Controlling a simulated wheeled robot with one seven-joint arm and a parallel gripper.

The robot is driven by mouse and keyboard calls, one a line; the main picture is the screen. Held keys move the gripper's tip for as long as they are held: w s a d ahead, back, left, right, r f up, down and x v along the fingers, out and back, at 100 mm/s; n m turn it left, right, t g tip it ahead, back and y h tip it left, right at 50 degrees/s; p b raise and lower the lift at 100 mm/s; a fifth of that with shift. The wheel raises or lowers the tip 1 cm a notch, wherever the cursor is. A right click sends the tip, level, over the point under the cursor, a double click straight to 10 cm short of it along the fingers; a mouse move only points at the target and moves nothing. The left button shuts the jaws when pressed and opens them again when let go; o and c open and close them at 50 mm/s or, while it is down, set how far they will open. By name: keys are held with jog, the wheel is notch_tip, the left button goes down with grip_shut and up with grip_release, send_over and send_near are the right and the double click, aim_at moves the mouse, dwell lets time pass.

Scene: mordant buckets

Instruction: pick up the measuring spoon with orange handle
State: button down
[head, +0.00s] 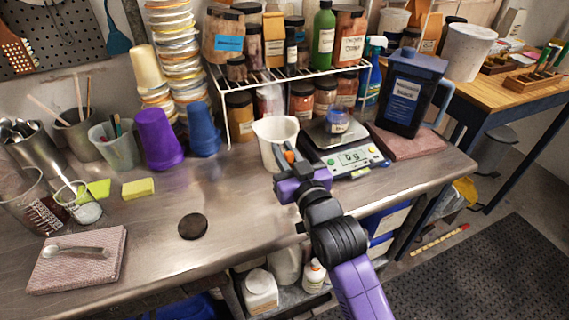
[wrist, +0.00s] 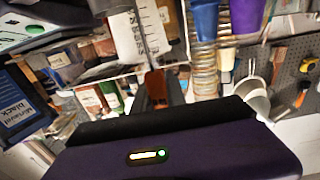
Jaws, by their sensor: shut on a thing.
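My gripper (head: 290,162) is in front of the white pouring jug (head: 270,142), above the steel bench. It is shut on the orange handle of the measuring spoon (head: 289,156). In the wrist view the orange handle (wrist: 156,88) stands between the dark fingers, with the jug (wrist: 140,32) just beyond it. The spoon's bowl cannot be made out in either view. I cannot tell whether the spoon touches the jug.
A digital scale (head: 345,158) with a small blue-labelled jar stands right of the jug. A black jug (head: 408,95) is farther right. A metal spoon (head: 75,252) lies on a folded cloth (head: 100,270) at left. A dark disc (head: 193,227) lies on the otherwise clear bench middle.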

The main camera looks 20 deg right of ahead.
notch_tip(320, 180, up, 16)
jog(key=shift+f, duration=0.2)
dwell(1.2)
